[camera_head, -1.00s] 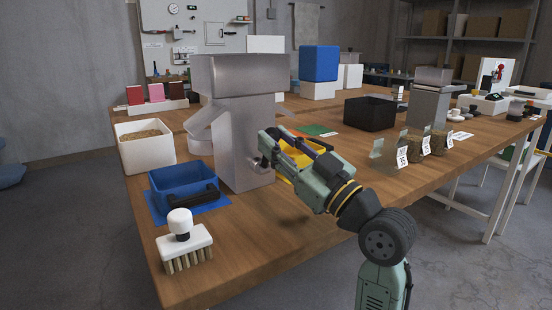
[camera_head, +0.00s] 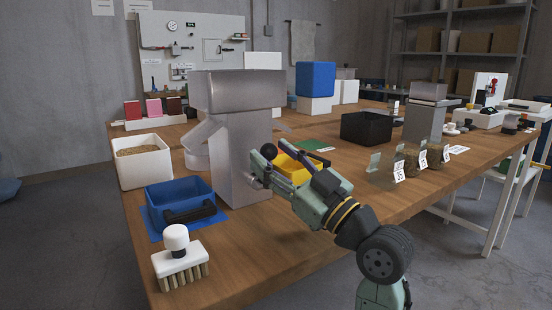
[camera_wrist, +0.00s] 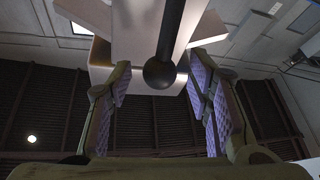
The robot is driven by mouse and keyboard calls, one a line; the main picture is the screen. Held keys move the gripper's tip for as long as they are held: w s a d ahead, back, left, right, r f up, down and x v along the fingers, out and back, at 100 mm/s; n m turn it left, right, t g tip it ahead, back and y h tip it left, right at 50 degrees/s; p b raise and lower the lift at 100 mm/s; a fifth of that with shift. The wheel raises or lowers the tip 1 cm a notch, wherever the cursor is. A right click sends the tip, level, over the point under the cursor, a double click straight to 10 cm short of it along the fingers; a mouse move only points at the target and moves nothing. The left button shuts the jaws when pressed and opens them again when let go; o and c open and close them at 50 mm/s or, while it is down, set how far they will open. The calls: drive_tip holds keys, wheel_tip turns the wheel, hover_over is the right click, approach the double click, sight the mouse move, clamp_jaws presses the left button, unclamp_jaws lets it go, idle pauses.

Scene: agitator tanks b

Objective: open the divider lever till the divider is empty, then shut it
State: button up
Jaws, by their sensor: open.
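The divider (camera_head: 240,160) is a grey metal body with a wide hopper (camera_head: 236,91) on top and a chute on its left side. Its lever ends in a round black knob (camera_head: 268,151) on the right face. In the wrist view, the knob (camera_wrist: 160,74) hangs on a dark rod between my two fingers. My gripper (camera_head: 261,172) is open at the divider's right face, with a gap on each side of the knob. A blue tub (camera_head: 180,197) stands at the front left and a yellow tub (camera_head: 296,170) behind my gripper. The hopper's inside is hidden.
A white bin of grain (camera_head: 143,163) stands left of the divider. A white brush (camera_head: 178,258) sits at the front left edge. A black crate (camera_head: 368,127) and several grain jars (camera_head: 411,162) stand to the right. The table's front middle is clear.

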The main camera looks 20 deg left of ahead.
drive_tip(key=s+d, duration=0.5)
drive_tip(key=d, duration=0.7)
drive_tip(key=shift+s+f, duration=0.2)
drive_tip(key=shift+s, duration=0.15)
drive_tip(key=shift+a, duration=0.1)
